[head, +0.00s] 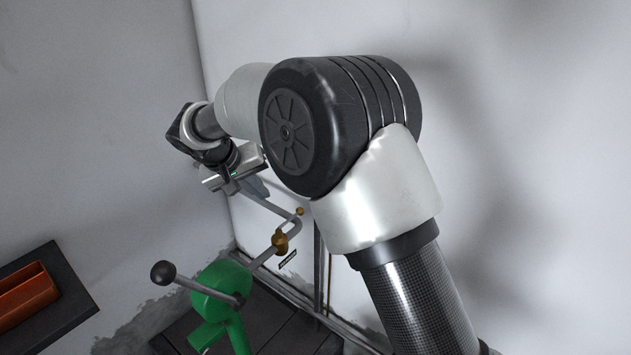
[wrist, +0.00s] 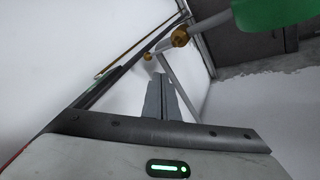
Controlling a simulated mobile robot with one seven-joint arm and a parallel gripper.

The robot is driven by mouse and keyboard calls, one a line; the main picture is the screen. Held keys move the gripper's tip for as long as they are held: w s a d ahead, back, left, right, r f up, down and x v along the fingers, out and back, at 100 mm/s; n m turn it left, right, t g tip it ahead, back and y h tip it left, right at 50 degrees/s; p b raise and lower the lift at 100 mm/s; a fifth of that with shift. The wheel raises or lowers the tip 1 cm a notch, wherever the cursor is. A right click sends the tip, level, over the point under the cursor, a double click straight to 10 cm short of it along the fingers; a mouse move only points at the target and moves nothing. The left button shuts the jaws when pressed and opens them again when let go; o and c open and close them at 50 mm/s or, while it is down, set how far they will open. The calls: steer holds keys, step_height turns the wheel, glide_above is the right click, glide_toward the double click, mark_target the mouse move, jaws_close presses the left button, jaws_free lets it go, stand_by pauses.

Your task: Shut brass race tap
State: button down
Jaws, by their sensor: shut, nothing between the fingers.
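The brass tap (head: 281,240) sits on a grey pipe just beyond the green machine. It also shows near the top of the wrist view (wrist: 180,37). A smaller brass piece (head: 299,211) is at the pipe's bend, up and right of the tap; it shows in the wrist view too (wrist: 148,56). My gripper (head: 256,188) is above and left of the tap in the head view, apart from it. In the wrist view its grey fingers (wrist: 161,80) are together and empty, pointing toward the brass parts. I cannot tell how the tap's handle is turned.
The green machine (head: 222,285) has a crank with a black ball knob (head: 163,273). The grey pipe (head: 268,203) runs close behind my gripper. A small black label (head: 288,259) is by the tap. White walls meet behind. An orange trough (head: 25,292) is at left.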

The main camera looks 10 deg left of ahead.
step_height(320, 180, down, 2)
steer(key=w+a, duration=0.2)
glide_toward(291, 219)
steer(key=w+a+f, duration=0.2)
steer(key=w+f, duration=0.2)
steer(key=w, duration=0.1)
steer(key=shift+w+d+f+p, duration=0.15)
steer(key=shift+w+d, duration=0.05)
steer(key=shift+d, duration=0.35)
steer(key=shift+w+d+f+p, duration=0.15)
steer(key=shift+w+d, duration=0.1)
steer(key=shift+d, duration=0.25)
steer(key=shift+w+d+f+p, duration=0.1)
steer(key=shift+w+d+f, duration=0.1)
steer(key=shift+d, duration=0.35)
